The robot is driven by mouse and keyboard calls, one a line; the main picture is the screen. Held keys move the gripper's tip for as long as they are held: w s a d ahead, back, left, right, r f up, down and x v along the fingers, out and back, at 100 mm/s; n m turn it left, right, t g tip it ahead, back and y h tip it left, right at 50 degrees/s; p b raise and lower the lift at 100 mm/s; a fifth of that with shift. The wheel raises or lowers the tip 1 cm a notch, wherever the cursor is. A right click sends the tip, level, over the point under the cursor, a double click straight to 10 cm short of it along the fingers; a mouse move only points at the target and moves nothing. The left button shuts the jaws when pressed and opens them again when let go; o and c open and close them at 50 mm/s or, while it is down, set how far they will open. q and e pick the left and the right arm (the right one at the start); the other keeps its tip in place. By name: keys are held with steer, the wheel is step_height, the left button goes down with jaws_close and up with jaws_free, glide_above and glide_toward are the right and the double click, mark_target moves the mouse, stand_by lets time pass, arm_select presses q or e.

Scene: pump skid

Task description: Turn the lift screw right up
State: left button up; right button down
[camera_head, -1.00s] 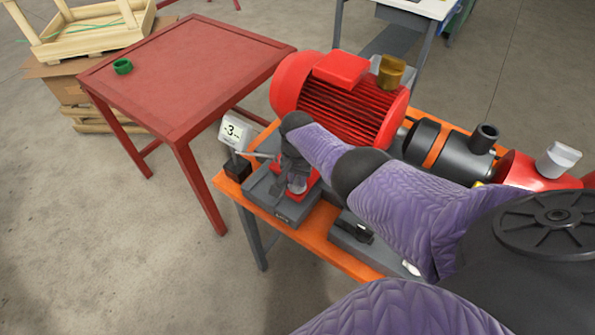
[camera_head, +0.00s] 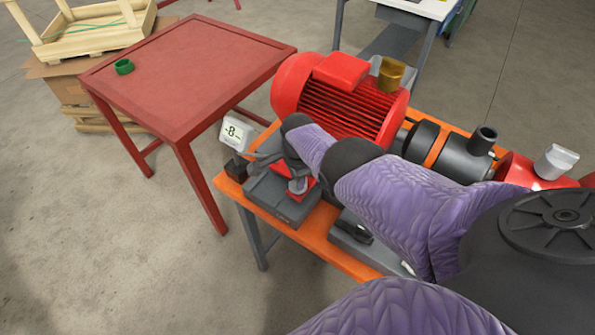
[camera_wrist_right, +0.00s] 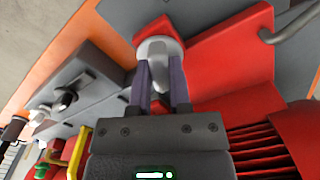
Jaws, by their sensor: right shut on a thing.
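The lift screw (camera_wrist_right: 158,48) shows a pale metal head over a red base in the right wrist view. My right gripper (camera_wrist_right: 160,75) is shut on it, with one finger on each side of the head. In the head view my right gripper (camera_head: 297,176) is at the red motor foot, in front of the red motor (camera_head: 345,95), and my arm partly hides it. A small display (camera_head: 234,132) at the left corner of the orange frame reads -8. My left gripper is not in view.
The orange skid frame (camera_head: 332,252) carries the motor, a dark coupling housing (camera_head: 455,152) and a red pump (camera_head: 520,170). Bare floor lies in front.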

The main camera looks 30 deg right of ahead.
steer(key=shift+r+m, duration=0.1)
steer(key=shift+m, duration=0.2)
stand_by(0.4)
steer(key=c, duration=0.6)
jaws_free()
steer(key=shift+o, duration=0.2)
step_height(320, 180, up, 10)
steer(key=p, duration=0.9)
